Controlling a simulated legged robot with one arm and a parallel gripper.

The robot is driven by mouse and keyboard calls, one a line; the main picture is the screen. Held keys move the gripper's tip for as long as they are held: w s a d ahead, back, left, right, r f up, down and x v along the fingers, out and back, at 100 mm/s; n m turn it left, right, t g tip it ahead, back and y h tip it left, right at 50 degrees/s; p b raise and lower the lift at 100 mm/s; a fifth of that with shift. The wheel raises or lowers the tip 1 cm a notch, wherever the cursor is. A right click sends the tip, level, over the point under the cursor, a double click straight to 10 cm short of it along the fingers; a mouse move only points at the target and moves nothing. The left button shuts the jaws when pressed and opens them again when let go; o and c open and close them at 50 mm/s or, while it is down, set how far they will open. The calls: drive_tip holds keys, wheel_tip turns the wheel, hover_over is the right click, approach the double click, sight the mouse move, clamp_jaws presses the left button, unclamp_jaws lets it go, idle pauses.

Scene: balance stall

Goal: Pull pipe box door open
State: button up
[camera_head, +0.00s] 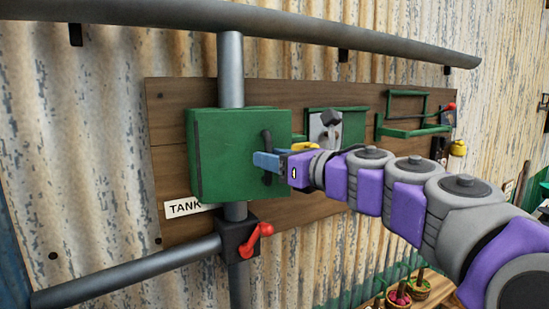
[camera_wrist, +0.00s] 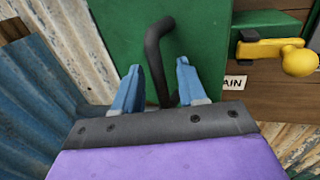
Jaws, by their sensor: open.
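The green pipe box (camera_head: 230,160) is mounted on a vertical grey pipe in front of a wooden board. Its door looks closed. A dark bent bar handle (camera_head: 267,143) stands on the door near its right edge. In the wrist view the handle (camera_wrist: 153,50) runs down between the two blue fingers of my gripper (camera_wrist: 157,84). My gripper (camera_head: 266,161) is open, with a finger on each side of the handle and gaps visible beside it. The handle's lower end is partly hidden by the gripper.
A red valve lever (camera_head: 261,238) sits on the pipe below the box. A yellow lever (camera_wrist: 285,52) is right of the box. A grey switch panel (camera_head: 325,130) and a green shelf (camera_head: 412,130) are farther right. A label reading TANK (camera_head: 184,208) is lower left.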

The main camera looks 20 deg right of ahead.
clamp_jaws()
idle(0.6)
